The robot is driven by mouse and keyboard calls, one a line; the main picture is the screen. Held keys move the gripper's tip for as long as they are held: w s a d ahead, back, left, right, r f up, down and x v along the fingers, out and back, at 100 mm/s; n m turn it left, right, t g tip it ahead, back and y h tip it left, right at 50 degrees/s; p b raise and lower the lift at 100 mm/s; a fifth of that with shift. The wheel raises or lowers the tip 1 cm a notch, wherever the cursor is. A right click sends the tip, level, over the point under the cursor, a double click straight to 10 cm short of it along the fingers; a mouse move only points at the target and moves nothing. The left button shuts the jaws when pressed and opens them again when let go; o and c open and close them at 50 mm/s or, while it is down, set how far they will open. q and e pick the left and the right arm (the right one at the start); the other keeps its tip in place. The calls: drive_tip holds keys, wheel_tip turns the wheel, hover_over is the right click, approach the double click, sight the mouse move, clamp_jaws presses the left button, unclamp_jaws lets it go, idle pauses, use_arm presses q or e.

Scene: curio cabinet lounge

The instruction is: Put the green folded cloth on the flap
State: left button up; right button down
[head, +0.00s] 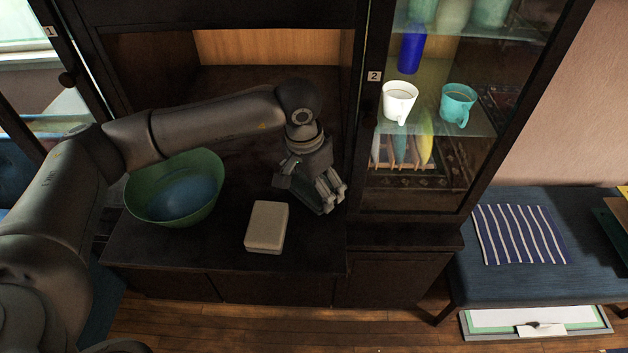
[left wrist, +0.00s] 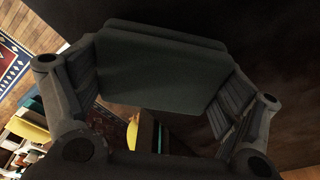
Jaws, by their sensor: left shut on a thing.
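My left gripper (head: 328,192) is over the right part of the dark wooden flap (head: 190,250), close to the cabinet's middle post. In the left wrist view its two fingers (left wrist: 160,98) are shut on a flat, dark green folded cloth (left wrist: 160,75), held between them. I cannot make out the cloth in the head view, where the gripper hides it. I cannot tell whether the cloth touches the flap. My right gripper is not in view.
On the flap stand a green bowl (head: 150,190), blue inside, and a beige block (head: 266,227). A glass-fronted case at right holds a white mug (head: 399,101) and a teal mug (head: 457,104). A blue bench (head: 585,240) bears a striped cloth (head: 519,234). The flap's front right is clear.

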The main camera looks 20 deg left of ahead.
sight(308, 188)
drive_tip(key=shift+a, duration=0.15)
use_arm(q)
drive_tip(key=shift+f, duration=0.15)
drive_tip(key=o, duration=0.7)
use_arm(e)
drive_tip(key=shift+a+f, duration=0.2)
use_arm(q)
drive_tip(key=shift+r, duration=0.2)
drive_tip(key=shift+s+a+r+b, duration=0.2)
drive_tip(key=shift+r+b, duration=0.55)
drive_tip(key=shift+r, duration=1.25)
drive_tip(key=shift+s+a+r+b, duration=0.1)
drive_tip(key=shift+s+r+b, duration=0.45)
drive_tip(key=shift+r, duration=1.4)
drive_tip(key=shift+s+a+r+b, duration=0.1)
drive_tip(key=shift+r+b, duration=0.85)
drive_tip(key=shift+r, duration=1.05)
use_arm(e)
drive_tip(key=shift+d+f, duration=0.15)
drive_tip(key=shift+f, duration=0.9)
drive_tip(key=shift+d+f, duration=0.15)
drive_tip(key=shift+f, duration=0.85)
use_arm(q)
drive_tip(key=shift+w, duration=0.1)
